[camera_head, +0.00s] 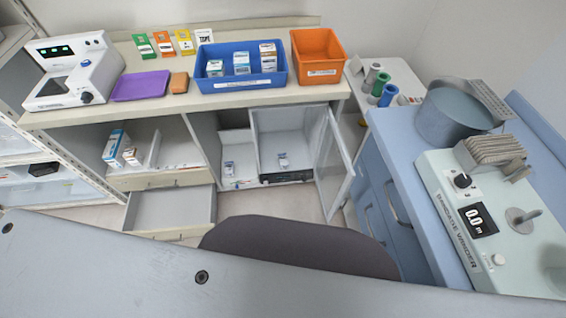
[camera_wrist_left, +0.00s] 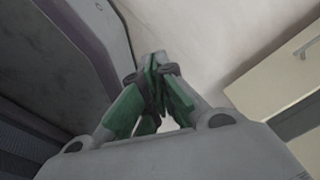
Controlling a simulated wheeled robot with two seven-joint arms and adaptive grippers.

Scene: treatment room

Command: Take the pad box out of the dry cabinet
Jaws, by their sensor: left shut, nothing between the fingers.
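The dry cabinet (camera_head: 280,122) stands under the counter in the head view, with its glass door (camera_head: 335,160) swung open to the right. A small white box (camera_head: 283,161) stands inside it; I take this for the pad box, but its label is too small to read. My left gripper (camera_wrist_left: 158,62) shows only in the left wrist view. Its green-padded fingers meet at the tips with nothing between them. It is away from the cabinet, with pale floor or wall beyond it. My right gripper is in neither view.
Another small box (camera_head: 229,168) stands in the compartment left of the cabinet. An open drawer (camera_head: 170,211) juts out at the left. A blue bin (camera_head: 243,90) and an orange bin (camera_head: 320,57) stand on the counter. A blue cart (camera_head: 385,205) with a bandage winder (camera_head: 455,215) is at right.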

